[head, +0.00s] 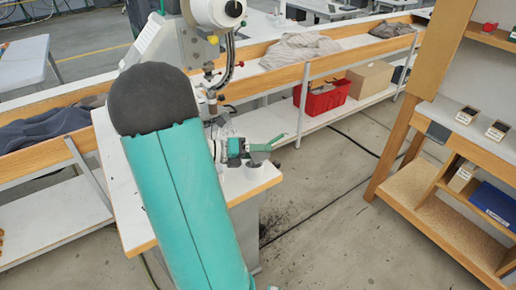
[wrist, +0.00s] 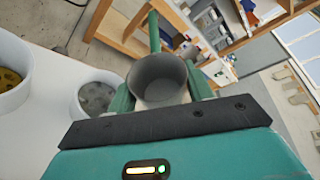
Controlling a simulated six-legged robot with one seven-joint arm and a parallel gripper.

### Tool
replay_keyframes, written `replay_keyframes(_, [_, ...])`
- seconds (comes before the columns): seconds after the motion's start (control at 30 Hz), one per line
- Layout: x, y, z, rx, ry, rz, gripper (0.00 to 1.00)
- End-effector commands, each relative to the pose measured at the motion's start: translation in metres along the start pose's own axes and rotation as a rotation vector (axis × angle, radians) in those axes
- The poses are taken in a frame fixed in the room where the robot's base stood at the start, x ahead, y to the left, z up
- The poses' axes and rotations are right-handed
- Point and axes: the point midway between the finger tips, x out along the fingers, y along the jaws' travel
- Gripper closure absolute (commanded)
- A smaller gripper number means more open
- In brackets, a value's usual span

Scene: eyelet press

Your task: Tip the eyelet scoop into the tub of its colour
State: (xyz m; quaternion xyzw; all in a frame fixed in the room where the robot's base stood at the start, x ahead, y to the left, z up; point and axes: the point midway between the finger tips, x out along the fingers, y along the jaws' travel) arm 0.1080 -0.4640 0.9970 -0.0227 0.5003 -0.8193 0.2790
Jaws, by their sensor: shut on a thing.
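My gripper (wrist: 160,97) is shut on the eyelet scoop, which has a grey cup (wrist: 158,80) and a green handle (wrist: 154,32) pointing away from me. I see no eyelets in the visible part of the cup. In the wrist view, a white tub (wrist: 20,103) with brass-yellow eyelets is at the left edge. Another white tub (wrist: 75,112) with grey eyelets is nearer the scoop, left of my gripper. In the head view my gripper (head: 240,147) is over the press table's right end, with the green handle (head: 265,144) sticking out right. My arm hides much of the table.
The eyelet press (head: 215,45) stands behind my arm. The white table (head: 120,185) has a wooden edge. A long bench behind holds a red crate (head: 322,97) and a cardboard box (head: 370,80). A wooden shelf unit (head: 420,170) stands right, with open floor between.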

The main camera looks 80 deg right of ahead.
Motion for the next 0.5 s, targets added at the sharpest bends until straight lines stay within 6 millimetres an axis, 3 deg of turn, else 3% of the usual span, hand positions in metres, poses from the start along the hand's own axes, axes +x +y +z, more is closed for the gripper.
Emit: replay_keyframes(0.5, [0.0035, 0.0042, -0.0009, 0.609, -0.034, 0.245, 0.74])
